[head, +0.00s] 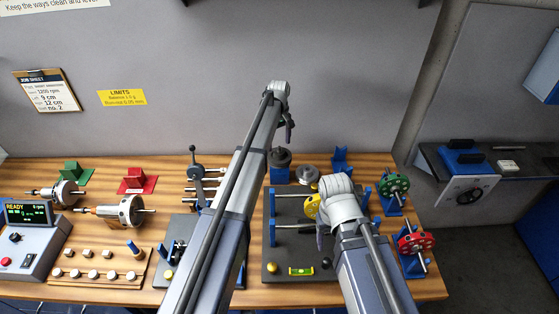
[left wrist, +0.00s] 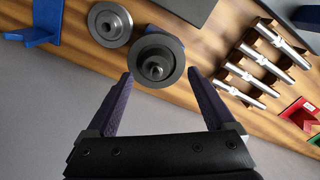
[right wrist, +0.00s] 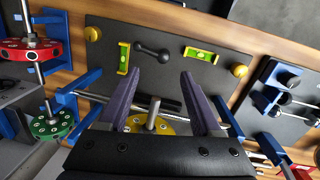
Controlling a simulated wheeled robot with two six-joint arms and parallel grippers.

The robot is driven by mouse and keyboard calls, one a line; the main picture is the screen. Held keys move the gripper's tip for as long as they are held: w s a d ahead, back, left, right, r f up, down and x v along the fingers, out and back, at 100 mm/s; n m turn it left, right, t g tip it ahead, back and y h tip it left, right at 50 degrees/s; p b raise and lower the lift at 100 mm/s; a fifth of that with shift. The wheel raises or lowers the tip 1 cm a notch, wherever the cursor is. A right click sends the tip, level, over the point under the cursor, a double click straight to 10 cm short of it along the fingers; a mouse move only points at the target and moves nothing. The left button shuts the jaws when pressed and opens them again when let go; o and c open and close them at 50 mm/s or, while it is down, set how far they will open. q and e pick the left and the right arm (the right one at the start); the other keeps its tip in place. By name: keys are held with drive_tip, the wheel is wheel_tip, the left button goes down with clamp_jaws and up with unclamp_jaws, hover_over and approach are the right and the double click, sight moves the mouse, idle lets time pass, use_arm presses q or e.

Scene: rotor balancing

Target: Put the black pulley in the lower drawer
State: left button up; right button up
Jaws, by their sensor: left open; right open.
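The black pulley (head: 281,157) is a dark disc on top of a blue stand at the back of the bench. In the left wrist view, the black pulley (left wrist: 158,58) shows as a dark ring with a stub in its centre. My left gripper (left wrist: 160,76) is open and empty; its fingertips point toward the pulley, one to each side in the picture, with a gap visible. In the head view the left gripper (head: 289,132) hangs above the pulley. My right gripper (right wrist: 152,82) is open above the plate near the yellow rotor (right wrist: 158,124). I see no drawer.
A grey pulley (head: 307,174) sits right of the black one, with an empty blue bracket (head: 341,158) beyond. Green (head: 394,186) and red (head: 416,243) rotors stand on blue supports at right. A row of metal shafts (left wrist: 258,65) lies close to the left gripper.

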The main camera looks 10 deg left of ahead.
sight(280, 149)
use_arm(q)
drive_tip(key=f+b, duration=0.2)
drive_tip(key=w+f+b, duration=0.1)
drive_tip(key=f+b, duration=0.2)
drive_tip(key=shift+f, duration=0.1)
use_arm(e)
wheel_tip(280, 149, down, 5)
drive_tip(key=shift+f, duration=0.15)
use_arm(q)
drive_tip(key=shift+c, duration=0.4)
clamp_jaws()
idle(0.4)
